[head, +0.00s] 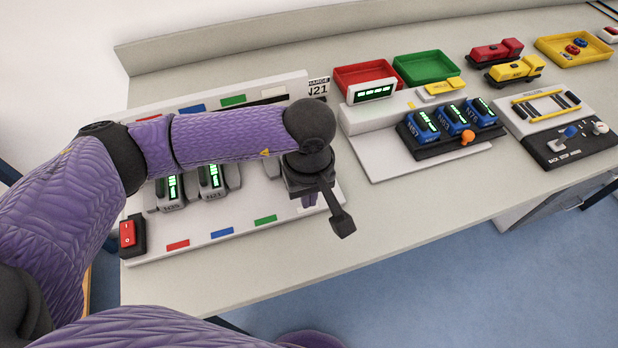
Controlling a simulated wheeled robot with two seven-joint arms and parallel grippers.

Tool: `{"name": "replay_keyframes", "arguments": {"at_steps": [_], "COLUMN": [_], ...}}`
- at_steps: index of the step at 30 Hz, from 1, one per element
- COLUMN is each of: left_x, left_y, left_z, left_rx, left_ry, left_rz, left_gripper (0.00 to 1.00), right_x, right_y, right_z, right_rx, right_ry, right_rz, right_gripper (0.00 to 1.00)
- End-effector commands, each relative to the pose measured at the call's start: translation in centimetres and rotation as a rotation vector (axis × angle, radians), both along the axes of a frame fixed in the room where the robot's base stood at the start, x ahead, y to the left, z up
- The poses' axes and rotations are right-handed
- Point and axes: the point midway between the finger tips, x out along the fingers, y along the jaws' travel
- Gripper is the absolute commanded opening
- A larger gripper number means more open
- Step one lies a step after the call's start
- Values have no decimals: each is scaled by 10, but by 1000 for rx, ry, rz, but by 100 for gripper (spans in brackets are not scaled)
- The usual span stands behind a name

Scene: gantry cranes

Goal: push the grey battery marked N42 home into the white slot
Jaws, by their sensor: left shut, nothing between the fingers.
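The white charging board (205,240) lies at the left of the bench, with red, blue, green and white colour marks along its edges. Two grey batteries with lit green displays, one on the left (170,192) and one to its right (211,180), stand in its left slots. The white slot lies at the board's right end, near the white mark (273,92), mostly hidden behind my left arm and gripper. My left gripper (342,226) is shut and empty, above the board's right front edge. My right gripper is out of view.
A red rocker switch (128,234) sits at the board's left front corner. A sign (318,88) stands behind its right end. To the right are a rack of blue batteries (458,138), red (362,74) and green (425,66) trays, and a control box (555,130).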

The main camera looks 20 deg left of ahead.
Motion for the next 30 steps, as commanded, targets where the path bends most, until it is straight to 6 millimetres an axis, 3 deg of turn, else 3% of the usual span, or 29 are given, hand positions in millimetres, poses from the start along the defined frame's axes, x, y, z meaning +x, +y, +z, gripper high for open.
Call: {"name": "replay_keyframes", "arguments": {"at_steps": [4, 12, 23, 30], "left_x": [-1, 30, 33, 57], "left_y": [0, 20, 22, 38], "left_z": [-35, -31, -30, -36], "left_rx": [0, -1, -3, 0], "left_ry": [5, -1, 1, 0], "left_rz": [0, 2, 0, 4], "left_gripper": [0, 0, 0, 0], "right_x": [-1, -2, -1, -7], "right_y": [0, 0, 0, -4], "right_z": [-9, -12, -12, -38], "right_rx": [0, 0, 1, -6], "right_ry": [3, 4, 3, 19], "right_rz": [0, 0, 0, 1], "right_gripper": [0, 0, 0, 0]}}
